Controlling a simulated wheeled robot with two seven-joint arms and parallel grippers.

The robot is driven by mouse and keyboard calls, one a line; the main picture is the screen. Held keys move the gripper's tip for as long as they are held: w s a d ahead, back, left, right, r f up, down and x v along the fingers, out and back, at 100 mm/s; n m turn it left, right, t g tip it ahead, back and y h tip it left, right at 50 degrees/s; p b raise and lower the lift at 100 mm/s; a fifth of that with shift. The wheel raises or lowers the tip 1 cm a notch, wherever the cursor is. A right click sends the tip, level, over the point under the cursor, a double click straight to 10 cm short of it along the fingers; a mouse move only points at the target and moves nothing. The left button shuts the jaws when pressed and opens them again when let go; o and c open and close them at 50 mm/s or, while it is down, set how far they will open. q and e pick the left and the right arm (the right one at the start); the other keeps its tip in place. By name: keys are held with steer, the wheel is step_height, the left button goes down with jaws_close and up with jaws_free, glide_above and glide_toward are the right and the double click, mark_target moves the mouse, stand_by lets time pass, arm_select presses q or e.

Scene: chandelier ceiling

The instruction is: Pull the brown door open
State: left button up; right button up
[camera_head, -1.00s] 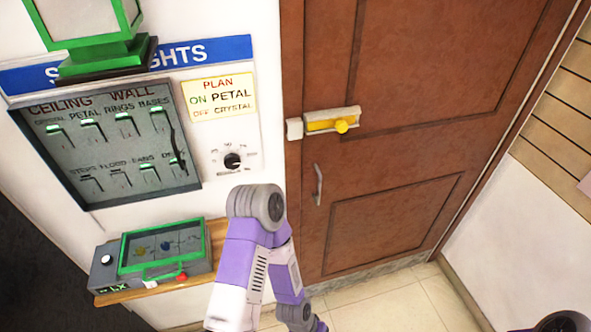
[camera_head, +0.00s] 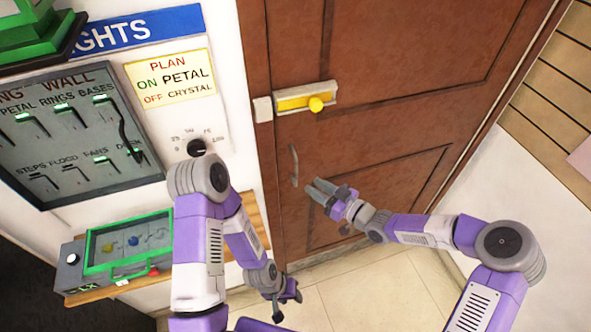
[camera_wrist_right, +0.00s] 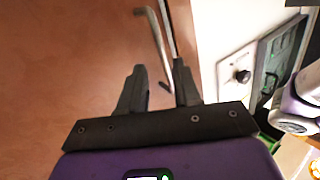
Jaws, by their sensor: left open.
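The brown door (camera_head: 385,60) stands shut in its frame and also fills the left of the right wrist view (camera_wrist_right: 60,70). Its grey bar handle (camera_head: 293,167) is upright near the door's left edge. Above it is a yellow bolt (camera_head: 298,101) with a round knob toward its right end. My right gripper (camera_head: 314,190) is open, just right of and below the handle. In the right wrist view the handle (camera_wrist_right: 156,42) is ahead of the spread fingers (camera_wrist_right: 160,82), with its lower end between them; I cannot tell whether they touch. My left gripper (camera_head: 287,302) is open and empty, low in front of the door.
Left of the door is a switch panel (camera_head: 75,130) with a dial (camera_head: 196,147) and a yellow sign (camera_head: 170,79). A green-framed box (camera_head: 128,243) sits on a wooden shelf below. Tiled floor (camera_head: 370,290) is clear. A slatted wall (camera_head: 545,110) bounds the right.

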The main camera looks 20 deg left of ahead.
step_height(320, 180, up, 2)
steer(key=n+y, duration=0.1)
glide_above(296, 184)
steer(key=shift+w+a+r+n, duration=0.15)
steer(key=shift+w+n, duration=0.15)
steer(key=shift+w, duration=0.05)
jaws_close()
